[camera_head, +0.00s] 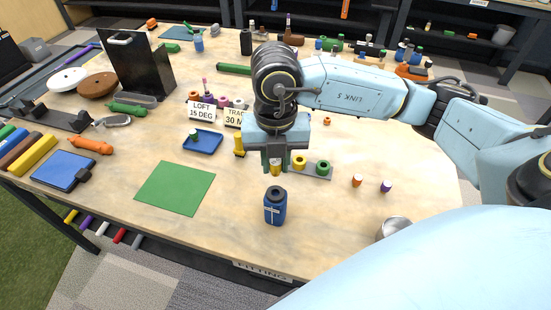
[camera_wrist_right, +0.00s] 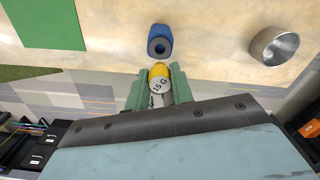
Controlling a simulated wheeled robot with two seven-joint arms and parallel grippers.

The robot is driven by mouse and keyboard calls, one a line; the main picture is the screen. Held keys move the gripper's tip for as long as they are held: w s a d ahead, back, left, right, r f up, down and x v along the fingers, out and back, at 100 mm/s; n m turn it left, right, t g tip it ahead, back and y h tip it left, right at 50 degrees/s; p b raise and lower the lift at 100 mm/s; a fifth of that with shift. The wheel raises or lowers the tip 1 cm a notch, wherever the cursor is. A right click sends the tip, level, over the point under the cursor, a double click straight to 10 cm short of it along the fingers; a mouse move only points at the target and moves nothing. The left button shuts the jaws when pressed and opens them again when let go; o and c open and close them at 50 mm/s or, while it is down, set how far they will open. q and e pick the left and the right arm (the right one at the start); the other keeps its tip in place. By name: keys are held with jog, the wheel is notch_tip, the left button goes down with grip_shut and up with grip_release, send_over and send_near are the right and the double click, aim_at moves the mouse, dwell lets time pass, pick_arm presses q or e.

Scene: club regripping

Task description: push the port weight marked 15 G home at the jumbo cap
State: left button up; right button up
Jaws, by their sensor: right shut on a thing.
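My right gripper (camera_head: 274,166) is shut on a small yellow port weight (camera_wrist_right: 159,78), whose pale end face reads 15 G in the right wrist view. The weight's yellow body also shows below the fingers in the head view (camera_head: 275,171). The jumbo cap (camera_head: 275,206), a blue cylinder with a dark open top and a white mark on its side, stands upright on the table. It also shows in the right wrist view (camera_wrist_right: 159,42). In the head view the gripper and weight are above the cap, with a gap between. My left gripper is not in view.
A grey strip with a yellow ring (camera_head: 299,162) and a green ring (camera_head: 323,168) lies behind the gripper. Orange (camera_head: 357,181) and purple (camera_head: 386,186) pieces and a metal bowl (camera_head: 394,228) are to the right. A green mat (camera_head: 175,188) and blue tray (camera_head: 203,142) are left.

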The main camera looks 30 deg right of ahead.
jog(key=shift+f+b, duration=0.25)
jog(key=shift+b, duration=0.15)
notch_tip(320, 180, down, 6)
jog(key=b, duration=0.5)
jog(key=shift+f, duration=0.15)
dwell(0.6)
jog(key=shift+f, duration=0.4)
jog(key=shift+f, duration=0.1)
dwell(5.6)
